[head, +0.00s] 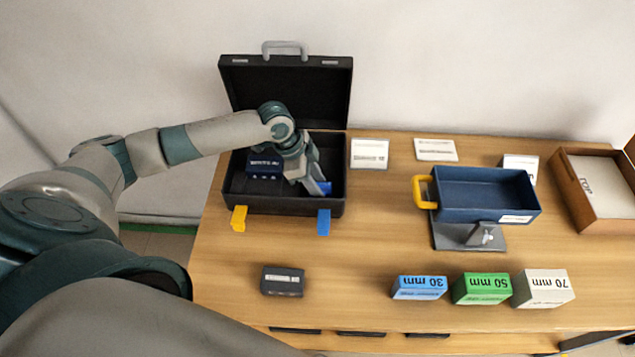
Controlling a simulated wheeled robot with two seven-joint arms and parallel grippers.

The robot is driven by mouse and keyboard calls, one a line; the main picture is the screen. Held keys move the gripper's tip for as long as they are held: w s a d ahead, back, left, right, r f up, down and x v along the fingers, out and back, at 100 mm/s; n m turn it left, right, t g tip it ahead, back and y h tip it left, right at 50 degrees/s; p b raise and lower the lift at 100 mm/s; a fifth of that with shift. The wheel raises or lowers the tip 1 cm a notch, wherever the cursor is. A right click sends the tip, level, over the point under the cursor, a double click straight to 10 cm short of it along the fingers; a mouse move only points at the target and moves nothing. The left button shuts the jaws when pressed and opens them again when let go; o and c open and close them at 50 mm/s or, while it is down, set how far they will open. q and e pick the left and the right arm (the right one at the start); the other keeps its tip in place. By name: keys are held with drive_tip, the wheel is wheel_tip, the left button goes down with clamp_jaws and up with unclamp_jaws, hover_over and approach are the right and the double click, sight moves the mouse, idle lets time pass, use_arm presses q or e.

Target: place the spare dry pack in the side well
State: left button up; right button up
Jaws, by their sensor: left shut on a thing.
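My left gripper (314,184) reaches down into the open black case (283,208). It is shut on a small blue pack (324,187), low in the right-hand part of the case. The gripper hides part of the pack, and I cannot tell if it touches the case floor. A dark blue labelled block (263,163) sits in the left part of the case. The side well is not clearly visible behind the gripper. A dark grey pack with a pale label (282,281) lies on the table in front of the case. My right gripper is not in view.
The raised lid (288,92) stands behind my arm. Yellow (239,218) and blue (323,221) latches hang at the case front. A blue bin (485,190) on a stand, white cards, labelled boxes (483,288) and a brown tray (597,188) occupy the right. The table centre is clear.

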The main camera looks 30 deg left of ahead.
use_arm(q)
drive_tip(key=shift+f, duration=0.1)
drive_tip(key=o, duration=1.1)
drive_tip(key=shift+c, duration=0.2)
drive_tip(key=b+v, duration=0.3)
drive_tip(key=v, duration=0.9)
